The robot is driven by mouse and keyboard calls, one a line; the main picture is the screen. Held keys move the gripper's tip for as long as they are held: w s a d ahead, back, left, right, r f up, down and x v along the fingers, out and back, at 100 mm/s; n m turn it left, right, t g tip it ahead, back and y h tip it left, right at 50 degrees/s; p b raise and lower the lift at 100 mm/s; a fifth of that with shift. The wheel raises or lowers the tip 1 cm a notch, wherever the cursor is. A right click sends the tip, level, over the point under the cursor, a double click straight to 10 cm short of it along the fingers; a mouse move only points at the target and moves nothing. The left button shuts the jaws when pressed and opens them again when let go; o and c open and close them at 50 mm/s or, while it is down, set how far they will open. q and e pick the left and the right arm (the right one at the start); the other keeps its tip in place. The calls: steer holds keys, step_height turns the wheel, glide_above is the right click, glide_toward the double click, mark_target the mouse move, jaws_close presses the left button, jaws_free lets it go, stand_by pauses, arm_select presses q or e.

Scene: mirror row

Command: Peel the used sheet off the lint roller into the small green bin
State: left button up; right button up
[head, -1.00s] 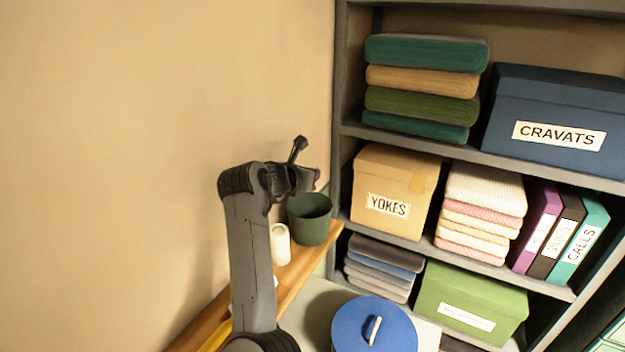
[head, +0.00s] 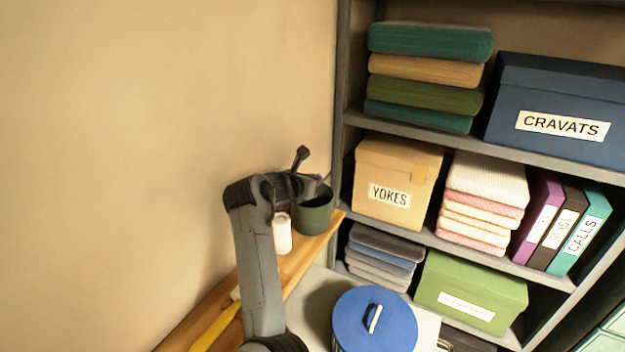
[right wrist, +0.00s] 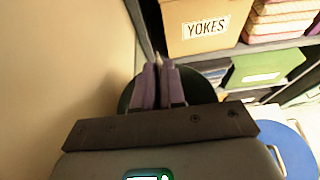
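The small dark green bin (head: 316,212) stands on a wooden ledge by the wall. My right gripper (head: 312,186) is at the bin, over its near rim in the head view. In the right wrist view its purple fingers (right wrist: 158,85) are close together, with the dark bin (right wrist: 197,88) behind and below them. A pale sliver shows at the fingertips; I cannot tell whether it is a held sheet or background. A yellow handle (head: 213,331), perhaps the lint roller's, lies on the ledge, partly hidden by my arm. My left gripper is out of view.
A white cylinder (head: 283,236) stands on the wooden ledge (head: 300,262) beside the bin. A blue-lidded container (head: 350,315) is below right. A grey shelf unit (head: 420,135) with boxes and folded cloths rises close to the bin. The wall at left is bare.

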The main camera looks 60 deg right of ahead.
steer(key=o, duration=0.5)
steer(key=b+v, duration=0.4)
steer(key=v, duration=0.6)
steer(key=shift+a+r, duration=0.25)
steer(key=shift+a, duration=0.1)
